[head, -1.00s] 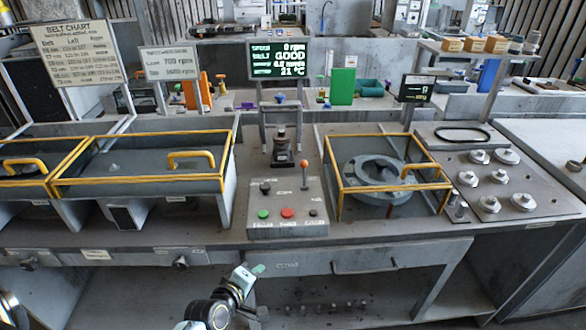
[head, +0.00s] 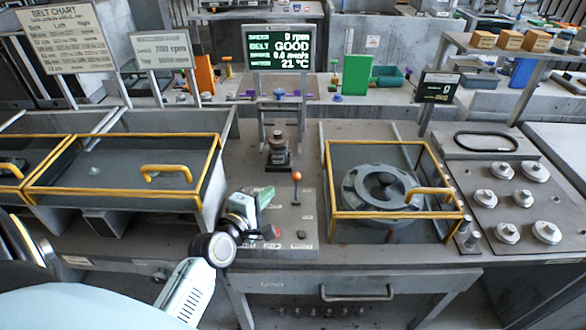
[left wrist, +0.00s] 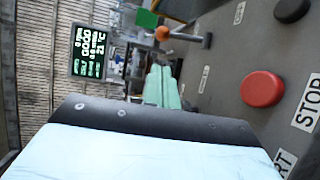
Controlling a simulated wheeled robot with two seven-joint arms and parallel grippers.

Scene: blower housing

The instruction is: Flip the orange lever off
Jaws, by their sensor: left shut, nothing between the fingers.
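The orange lever (head: 297,178), a round orange knob on a thin stem, stands up from the grey control panel (head: 292,222). In the left wrist view the lever's orange knob (left wrist: 163,33) shows just beyond the fingertips. My left gripper (head: 266,194) is over the left part of the panel, its pale green fingers shut and empty, pointing toward the lever from its left. A small gap shows between fingertips and lever in the head view. The fingers also show in the left wrist view (left wrist: 162,86). The gripper hides the panel's left part. My right gripper is not in view.
The red STOP button (left wrist: 262,89) and a black knob (left wrist: 292,9) are near the left gripper. A yellow-framed clear cover (head: 333,190) stands right of the panel. A black motor-like part (head: 278,152) is behind it.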

